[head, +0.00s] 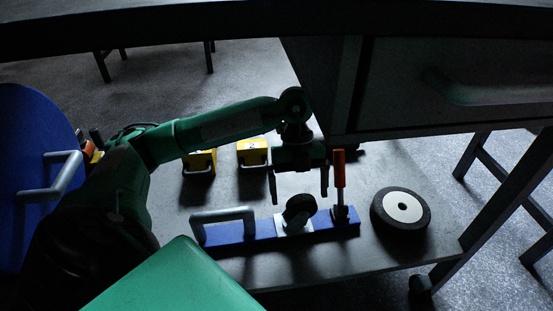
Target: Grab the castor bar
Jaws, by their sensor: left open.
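The castor bar, a long blue bar (265,229), lies across the low grey surface. A grey bow handle (222,214) stands at its left end, a small dark castor wheel (299,207) on a pale plate sits near its middle, and an upright red-handled part (339,178) is at its right end. My left gripper (298,196) is open, pointing down, with its fingers apart over the castor wheel's part of the bar. I cannot tell whether the fingers touch anything. My right gripper is not in view.
A loose wheel with a white hub (403,207) lies right of the bar. Two yellow blocks (252,153) (199,163) lie behind it. A drawer unit with a handle (490,88) overhangs at upper right. A blue round object with a grey handle (67,173) is at far left.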

